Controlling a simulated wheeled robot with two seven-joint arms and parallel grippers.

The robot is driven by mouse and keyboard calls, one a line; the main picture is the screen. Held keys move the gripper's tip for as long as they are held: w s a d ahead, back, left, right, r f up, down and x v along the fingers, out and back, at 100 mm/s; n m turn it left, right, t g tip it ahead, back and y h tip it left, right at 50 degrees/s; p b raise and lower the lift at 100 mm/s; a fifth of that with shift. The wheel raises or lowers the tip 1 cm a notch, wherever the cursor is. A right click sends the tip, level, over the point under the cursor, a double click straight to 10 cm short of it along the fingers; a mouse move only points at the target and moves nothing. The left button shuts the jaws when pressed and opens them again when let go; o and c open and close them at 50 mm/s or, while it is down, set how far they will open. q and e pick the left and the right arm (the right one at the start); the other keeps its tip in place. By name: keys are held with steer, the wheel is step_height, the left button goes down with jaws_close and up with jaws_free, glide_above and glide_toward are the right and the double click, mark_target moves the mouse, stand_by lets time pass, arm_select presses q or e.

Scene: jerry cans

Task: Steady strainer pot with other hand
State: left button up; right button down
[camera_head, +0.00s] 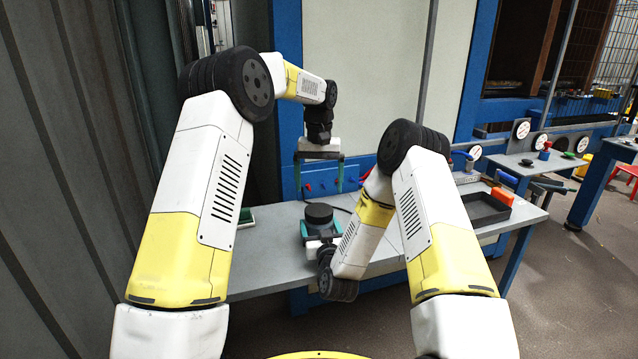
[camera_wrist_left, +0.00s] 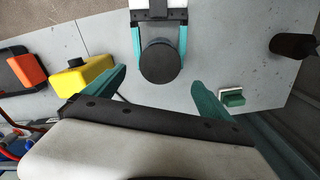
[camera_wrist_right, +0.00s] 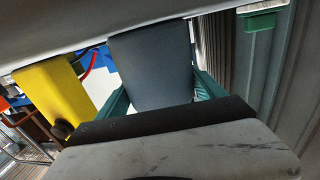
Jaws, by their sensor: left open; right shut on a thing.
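The strainer pot, a dark round cylinder (camera_head: 319,213), stands at the bench's near side in the head view. My right gripper (camera_head: 322,230) is shut on it, its teal fingers on either side. The left wrist view shows the pot's round top (camera_wrist_left: 160,62) between these fingers. In the right wrist view the pot's dark grey side (camera_wrist_right: 152,68) fills the space between the fingers. My left gripper (camera_head: 319,183) is open and empty above the pot, fingers pointing down and spread wider than the pot. It is apart from the pot.
The grey bench (camera_head: 265,262) carries a yellow jerry can (camera_wrist_left: 82,76), a black tray (camera_head: 482,211) with an orange item (camera_head: 502,195), and a small green block on a white base (camera_wrist_left: 233,98). A corrugated wall (camera_head: 60,150) stands close at left.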

mark_target(319, 209)
arm_select(q)
steer(key=shift+f, duration=4.05)
steer(key=c, duration=1.5)
steer(key=o, duration=1.6)
step_height(319, 209, up, 12)
arm_select(e)
jaws_free()
